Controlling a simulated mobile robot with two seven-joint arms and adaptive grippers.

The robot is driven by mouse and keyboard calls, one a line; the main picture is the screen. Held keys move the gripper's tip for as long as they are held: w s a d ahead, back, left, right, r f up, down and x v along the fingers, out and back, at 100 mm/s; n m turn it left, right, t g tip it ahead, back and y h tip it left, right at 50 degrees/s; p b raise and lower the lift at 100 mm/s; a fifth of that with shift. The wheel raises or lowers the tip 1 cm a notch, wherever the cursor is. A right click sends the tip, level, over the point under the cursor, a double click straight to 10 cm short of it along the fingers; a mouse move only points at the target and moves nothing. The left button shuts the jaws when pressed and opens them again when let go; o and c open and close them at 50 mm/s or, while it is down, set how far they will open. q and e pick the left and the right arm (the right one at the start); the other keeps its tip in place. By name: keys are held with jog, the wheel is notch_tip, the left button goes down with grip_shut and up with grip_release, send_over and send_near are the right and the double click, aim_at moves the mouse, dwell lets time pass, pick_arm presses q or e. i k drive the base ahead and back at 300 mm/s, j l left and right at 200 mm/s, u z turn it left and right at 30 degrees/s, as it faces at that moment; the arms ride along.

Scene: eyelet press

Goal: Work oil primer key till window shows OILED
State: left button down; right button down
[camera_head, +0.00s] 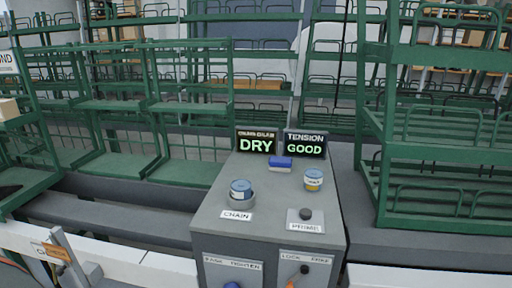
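The primer key is a dark round knob (305,214) on a pale plate (292,222), on top of the grey cabinet (265,210); the plate's label is blurred but looks like PRIMER. The left display window (256,142) at the cabinet's back reads DRY in green letters. The window beside it (305,145) reads TENSION GOOD. Neither of my grippers shows in the head view, and nothing touches the knob.
A blue-lidded tin (240,188) sits in a round holder by a CHAIN label (237,215). Another tin (313,180) and a blue-and-white block (280,163) stand on the cabinet top. Front panels carry more controls. Green racks (185,108) stand behind and at both sides.

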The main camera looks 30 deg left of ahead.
aim_at(305, 213)
jog(key=l+u, duration=0.25)
jog(key=l, duration=0.4)
jog(key=l+u, duration=0.2)
jog(key=l, duration=0.5)
jog(key=k+l+u, duration=0.1)
jog(key=l+u, duration=0.15)
jog(key=l, duration=0.4)
